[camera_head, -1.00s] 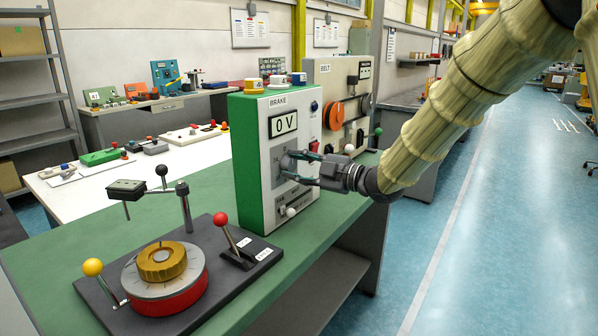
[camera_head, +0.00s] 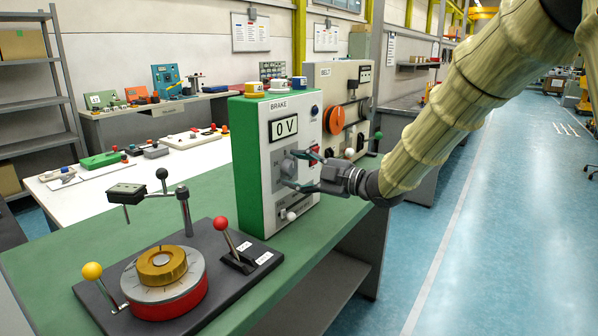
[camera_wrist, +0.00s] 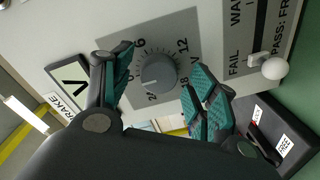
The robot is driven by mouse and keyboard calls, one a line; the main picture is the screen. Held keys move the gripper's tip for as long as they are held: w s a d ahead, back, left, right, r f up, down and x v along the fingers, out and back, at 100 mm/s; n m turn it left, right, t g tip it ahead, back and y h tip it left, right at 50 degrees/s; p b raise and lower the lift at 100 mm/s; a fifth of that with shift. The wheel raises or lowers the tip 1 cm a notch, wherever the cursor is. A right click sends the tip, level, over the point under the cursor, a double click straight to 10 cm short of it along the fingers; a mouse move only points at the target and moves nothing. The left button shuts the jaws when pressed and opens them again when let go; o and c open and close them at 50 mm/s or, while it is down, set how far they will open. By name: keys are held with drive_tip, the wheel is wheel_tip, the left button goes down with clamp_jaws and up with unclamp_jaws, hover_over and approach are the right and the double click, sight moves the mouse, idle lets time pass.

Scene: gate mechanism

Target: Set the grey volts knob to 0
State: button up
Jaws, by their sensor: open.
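The grey volts knob (camera_wrist: 159,73) sits on a dial plate with printed numbers on the front of the brake box. In the head view the knob (camera_head: 289,166) is partly hidden by my gripper. My gripper (camera_head: 302,172) is open in front of the knob. In the wrist view the fingers of my gripper (camera_wrist: 155,90) stand apart on either side of the knob, and I see no contact. The green and white brake box (camera_head: 250,170) stands upright on the green bench.
A white slider knob (camera_wrist: 275,68) is low on the same panel, near the fingers. A turntable device (camera_head: 160,275) with red and yellow ball levers stands at the front left. A belt box (camera_head: 325,75) with an orange wheel stands behind. The aisle floor (camera_head: 500,200) is clear.

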drive_tip(key=v, duration=1.2)
drive_tip(key=shift+a+f, duration=0.1)
idle(1.9)
